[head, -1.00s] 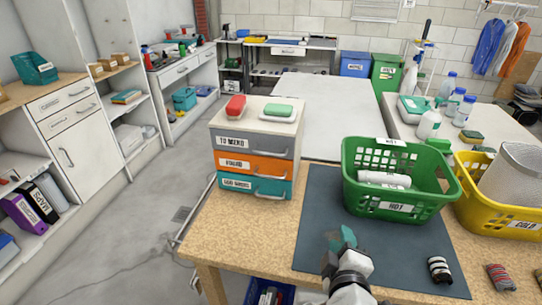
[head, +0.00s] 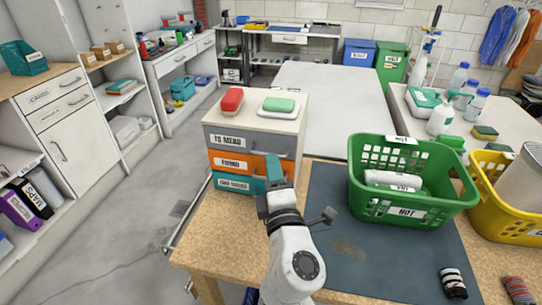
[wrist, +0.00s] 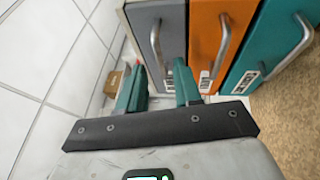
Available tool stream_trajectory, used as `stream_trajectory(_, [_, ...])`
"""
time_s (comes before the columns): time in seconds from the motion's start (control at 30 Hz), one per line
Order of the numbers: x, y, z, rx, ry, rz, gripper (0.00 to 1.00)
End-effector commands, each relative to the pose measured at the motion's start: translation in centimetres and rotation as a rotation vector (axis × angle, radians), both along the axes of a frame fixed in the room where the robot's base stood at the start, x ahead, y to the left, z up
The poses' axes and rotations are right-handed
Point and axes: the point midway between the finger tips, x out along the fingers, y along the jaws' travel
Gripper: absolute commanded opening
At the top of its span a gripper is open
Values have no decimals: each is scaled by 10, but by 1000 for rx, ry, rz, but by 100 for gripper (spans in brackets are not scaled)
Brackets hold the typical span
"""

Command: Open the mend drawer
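The mend drawer (head: 258,141) is the grey top drawer of a small cabinet, labelled "TO MEND", with a metal handle (head: 284,154). It looks closed. My gripper (head: 274,172) is in front of the cabinet and covers part of the orange and teal drawers in the head view. In the wrist view the cabinet is turned sideways, with the grey drawer (wrist: 172,22) at left. My gripper (wrist: 158,76) has its teal fingers apart, and the grey drawer's handle (wrist: 157,45) shows between them. Whether the fingers reach around it I cannot tell.
The orange "FOUND" drawer (head: 231,164) and a teal drawer (head: 233,184) lie below, both closed. A red item (head: 232,99) and a green one (head: 279,104) rest on top. A green basket (head: 405,214) stands to the right on a dark mat (head: 335,245).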

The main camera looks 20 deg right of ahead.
Motion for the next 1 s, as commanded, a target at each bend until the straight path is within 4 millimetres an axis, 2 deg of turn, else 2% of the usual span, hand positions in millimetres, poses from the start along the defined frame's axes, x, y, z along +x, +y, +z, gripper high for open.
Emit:
stream_trajectory(0.1, [17,-4,4,1,0,-1,34])
stream_trajectory(0.23, [28,-7,5,1,1,-1,34])
stream_trajectory(0.6, [33,-8,5,2,1,0,34])
stream_trajectory(0.97, [32,-8,5,2,0,-1,0])
stream_trajectory(1.0, [32,-8,5,2,0,-1,0])
